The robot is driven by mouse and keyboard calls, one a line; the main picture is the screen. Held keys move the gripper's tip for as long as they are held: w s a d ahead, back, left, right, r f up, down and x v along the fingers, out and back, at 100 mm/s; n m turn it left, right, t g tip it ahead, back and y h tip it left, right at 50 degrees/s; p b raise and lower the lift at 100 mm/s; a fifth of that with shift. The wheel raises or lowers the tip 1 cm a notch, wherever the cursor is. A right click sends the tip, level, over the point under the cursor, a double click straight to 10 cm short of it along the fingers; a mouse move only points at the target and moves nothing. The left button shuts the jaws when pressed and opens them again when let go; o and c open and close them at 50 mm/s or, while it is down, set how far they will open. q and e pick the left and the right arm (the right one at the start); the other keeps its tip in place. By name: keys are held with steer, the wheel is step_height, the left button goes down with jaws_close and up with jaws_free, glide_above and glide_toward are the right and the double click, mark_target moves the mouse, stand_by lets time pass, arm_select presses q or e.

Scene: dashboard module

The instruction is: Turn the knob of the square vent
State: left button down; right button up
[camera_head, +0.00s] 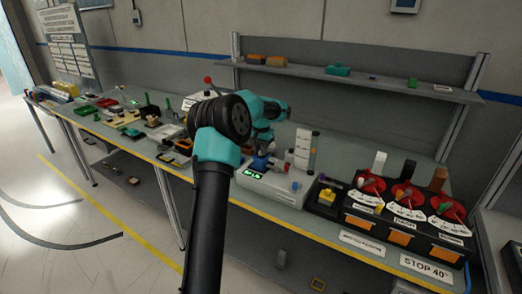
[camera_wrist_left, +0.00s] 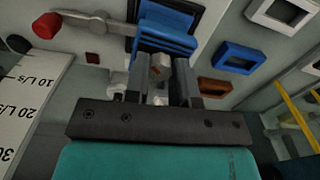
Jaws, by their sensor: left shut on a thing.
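The square vent (camera_wrist_left: 170,22) is a blue louvred block on a light grey panel, at the top middle of the left wrist view. In the head view a small blue part (camera_head: 260,162) shows at the grey-white dashboard module (camera_head: 288,202), just under my arm. My left gripper (camera_wrist_left: 157,72) is at the near edge of the vent, shut on a small pale knob (camera_wrist_left: 160,66) between its two fingers. The finger contact is partly hidden by shadow. In the head view my left gripper (camera_head: 264,150) is largely hidden by its wrist. My right gripper is in neither view.
A red-tipped lever (camera_wrist_left: 75,20) and a flow scale (camera_wrist_left: 32,105) lie left of the vent. Blue (camera_wrist_left: 232,57) and white (camera_wrist_left: 282,18) square frames are on its right. A black box with red dials (camera_head: 405,195) stands right of the module. A shelf (camera_head: 360,80) runs behind.

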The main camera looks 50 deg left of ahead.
arm_select(q)
steer(key=c, duration=0.9)
jaws_free()
steer(key=shift+c, duration=0.2)
steer(key=shift+r, duration=0.1)
step_height(320, 180, up, 17)
steer(key=shift+r, duration=0.15)
